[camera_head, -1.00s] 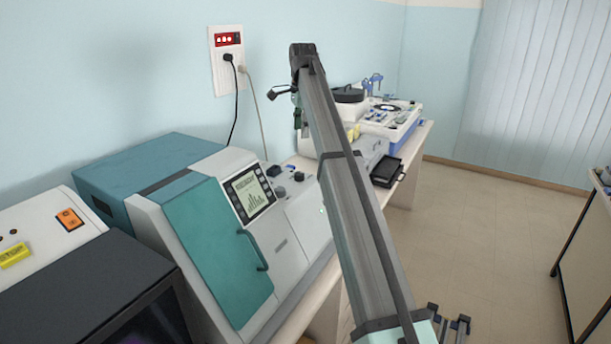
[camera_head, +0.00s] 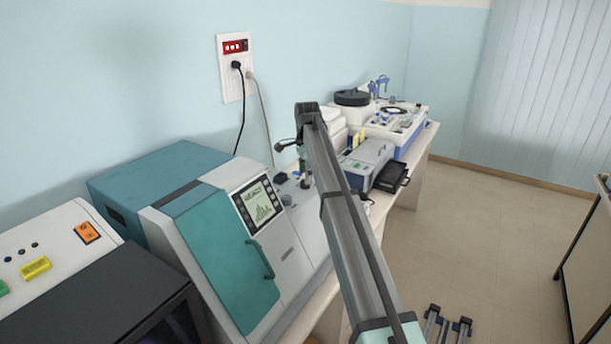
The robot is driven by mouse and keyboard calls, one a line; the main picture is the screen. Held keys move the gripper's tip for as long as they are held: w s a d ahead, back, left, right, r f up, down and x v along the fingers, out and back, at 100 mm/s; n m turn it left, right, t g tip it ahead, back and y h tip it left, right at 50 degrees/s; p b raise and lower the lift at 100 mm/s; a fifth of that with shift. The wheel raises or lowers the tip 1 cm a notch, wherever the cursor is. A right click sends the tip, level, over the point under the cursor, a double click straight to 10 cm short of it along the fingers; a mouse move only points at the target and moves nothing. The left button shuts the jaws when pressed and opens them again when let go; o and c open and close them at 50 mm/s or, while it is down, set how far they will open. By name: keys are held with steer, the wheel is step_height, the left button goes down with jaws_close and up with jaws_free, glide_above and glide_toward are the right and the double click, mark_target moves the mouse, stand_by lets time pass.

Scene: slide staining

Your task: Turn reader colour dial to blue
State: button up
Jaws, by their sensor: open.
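The reader looks to be the teal and white machine (camera_head: 232,262) with a bar-graph screen (camera_head: 257,202). Small dark and grey knobs (camera_head: 281,178) sit on its sloped panel right of the screen. I cannot tell which is the colour dial or where it points; no blue mark is readable. My arm crosses the middle of the view and covers the panel's right part. My gripper (camera_head: 305,178) seems to hang below the arm's far end, above the knob area, and is mostly hidden. It holds nothing that I can see.
A dark-topped device (camera_head: 110,300) and a white panel with coloured buttons (camera_head: 50,245) stand left. Farther along the bench are a grey unit (camera_head: 365,160) with a black tray (camera_head: 392,177) and a white-blue instrument (camera_head: 400,125).

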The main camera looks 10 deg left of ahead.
steer(key=shift+w+f+p, duration=0.1)
steer(key=shift+f+p, duration=0.25)
steer(key=shift+f, duration=1)
steer(key=c, duration=1.1)
steer(key=shift+c, duration=0.2)
